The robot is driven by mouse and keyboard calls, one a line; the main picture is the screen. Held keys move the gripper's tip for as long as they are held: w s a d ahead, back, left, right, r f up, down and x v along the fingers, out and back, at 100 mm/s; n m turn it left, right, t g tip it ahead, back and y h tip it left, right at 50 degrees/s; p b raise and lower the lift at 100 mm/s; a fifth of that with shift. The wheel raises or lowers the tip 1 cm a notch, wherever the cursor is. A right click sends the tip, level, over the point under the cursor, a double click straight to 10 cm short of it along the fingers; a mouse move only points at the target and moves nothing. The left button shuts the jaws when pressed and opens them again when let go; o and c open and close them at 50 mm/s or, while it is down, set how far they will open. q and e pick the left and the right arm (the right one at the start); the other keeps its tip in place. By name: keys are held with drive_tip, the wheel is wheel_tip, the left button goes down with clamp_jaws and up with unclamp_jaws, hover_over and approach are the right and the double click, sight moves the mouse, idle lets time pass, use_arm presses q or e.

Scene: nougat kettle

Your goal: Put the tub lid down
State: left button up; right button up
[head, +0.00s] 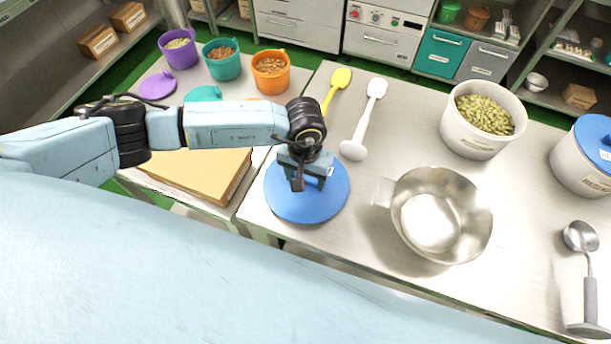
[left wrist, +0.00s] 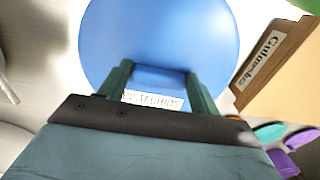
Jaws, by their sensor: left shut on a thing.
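The round blue tub lid (head: 305,208) is over the left front part of the steel table. My left gripper (head: 309,176) is above it and shut on its raised handle. In the left wrist view the gripper's fingers (left wrist: 159,82) stand on either side of the handle of the blue lid (left wrist: 160,35), above a partly hidden label. I cannot tell whether the lid touches the table. An open white tub (head: 460,132) of green pistachios stands at the back right. My right gripper is out of view.
A steel pan (head: 440,215) stands right of the lid. White (head: 361,125) and yellow (head: 335,90) spoons lie behind it. A cardboard box (head: 205,172) is at left. A blue-lidded tub (head: 585,165) and ladle (head: 588,280) are at right. Coloured cups stand at back left.

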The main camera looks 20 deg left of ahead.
use_arm(q)
drive_tip(key=shift+f, duration=0.6)
drive_tip(key=shift+f, duration=0.2)
drive_tip(key=o, duration=1)
drive_tip(key=shift+r, duration=0.1)
drive_tip(key=shift+r, duration=0.25)
wheel_tip(320, 180, up, 12)
drive_tip(key=b, duration=0.1)
